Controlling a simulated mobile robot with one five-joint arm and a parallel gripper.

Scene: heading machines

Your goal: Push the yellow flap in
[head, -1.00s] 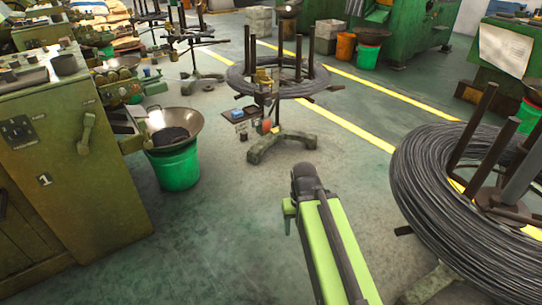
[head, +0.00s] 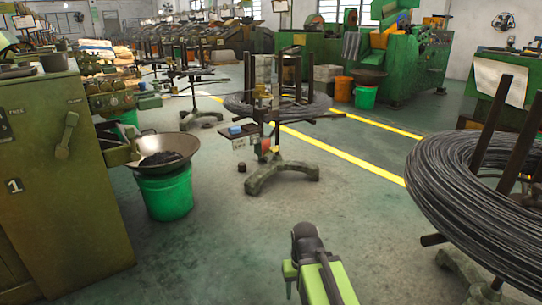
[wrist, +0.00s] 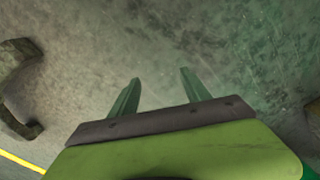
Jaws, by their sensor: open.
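A yellow panel (head: 382,38) shows on the large green machine at the back of the head view, right of centre. It is small and far off, so I cannot tell for sure that it is the flap or how it sits. My gripper (wrist: 156,90) is open and empty in the wrist view, its two fingers apart over bare floor.
A wire coil (head: 480,195) on a stand is close on the right. Another coil stand (head: 283,175) is ahead. A green machine (head: 60,180) and a green bucket (head: 166,192) with a pan are on the left. Floor between them is clear.

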